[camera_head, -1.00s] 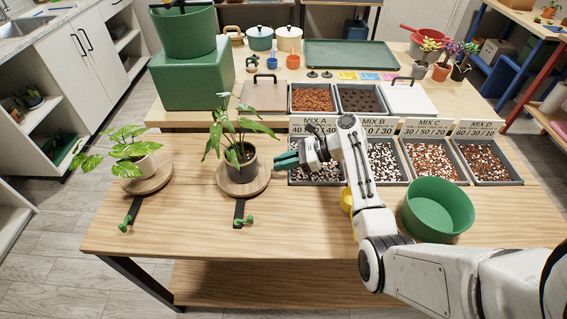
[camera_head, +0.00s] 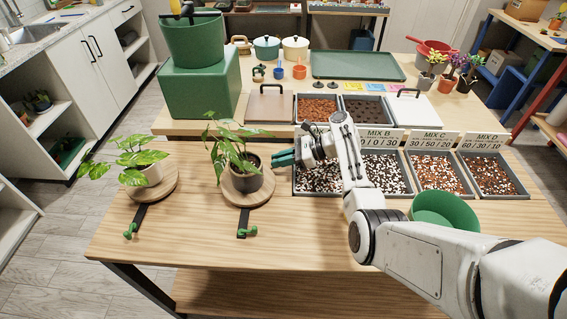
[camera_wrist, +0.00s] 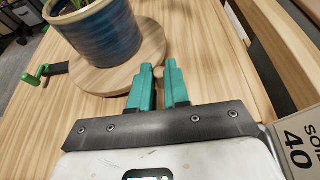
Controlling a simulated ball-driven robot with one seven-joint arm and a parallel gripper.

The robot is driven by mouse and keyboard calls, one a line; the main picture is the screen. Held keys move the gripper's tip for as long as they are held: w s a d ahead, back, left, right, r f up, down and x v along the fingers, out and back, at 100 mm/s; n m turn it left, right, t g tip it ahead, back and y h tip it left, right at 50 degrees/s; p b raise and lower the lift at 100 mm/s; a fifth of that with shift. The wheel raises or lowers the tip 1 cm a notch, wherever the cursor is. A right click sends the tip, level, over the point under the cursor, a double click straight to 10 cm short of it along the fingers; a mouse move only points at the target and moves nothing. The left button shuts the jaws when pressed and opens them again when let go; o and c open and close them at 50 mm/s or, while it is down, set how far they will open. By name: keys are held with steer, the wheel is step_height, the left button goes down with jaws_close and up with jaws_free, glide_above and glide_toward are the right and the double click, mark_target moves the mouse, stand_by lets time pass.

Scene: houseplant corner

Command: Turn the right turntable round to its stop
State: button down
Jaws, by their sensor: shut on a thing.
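The right turntable (camera_head: 232,196) is a round wooden disc on the table, bearing a dark blue pot (camera_head: 250,177) with a leafy plant (camera_head: 229,150). It also shows in the wrist view (camera_wrist: 101,78). A black bar with a green clamp-like stop (camera_head: 246,231) reaches out from its front. My gripper (camera_head: 275,159) is at the disc's right rear edge. In the wrist view its teal fingers (camera_wrist: 159,68) are close together around a small wooden peg at the rim, partly hidden by them.
The left turntable (camera_head: 171,188) carries a pale pot with a plant and has its own green stop (camera_head: 130,230). Soil trays (camera_head: 437,175) stand right of my gripper, and a green bowl (camera_head: 443,210) sits by my arm. The front table area is clear.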

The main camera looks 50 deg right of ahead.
steer(key=shift+w+d+f+b, duration=0.15)
steer(key=shift+w+b, duration=0.15)
steer(key=shift+w, duration=0.25)
steer(key=shift+w+d+b, duration=0.1)
steer(key=shift+w+b, duration=0.2)
steer(key=shift+w, duration=0.2)
steer(key=shift+w+b, duration=0.85)
steer(key=shift+b, duration=0.15)
steer(key=shift+w+n+g+y+b, duration=0.4)
steer(key=shift+w+n+g+b, duration=0.25)
steer(key=shift+b, duration=0.2)
steer(key=c, duration=1.3)
jaws_free()
steer(key=shift+d, duration=0.2)
steer(key=shift+o, duration=1)
steer(key=shift+a, duration=0.15)
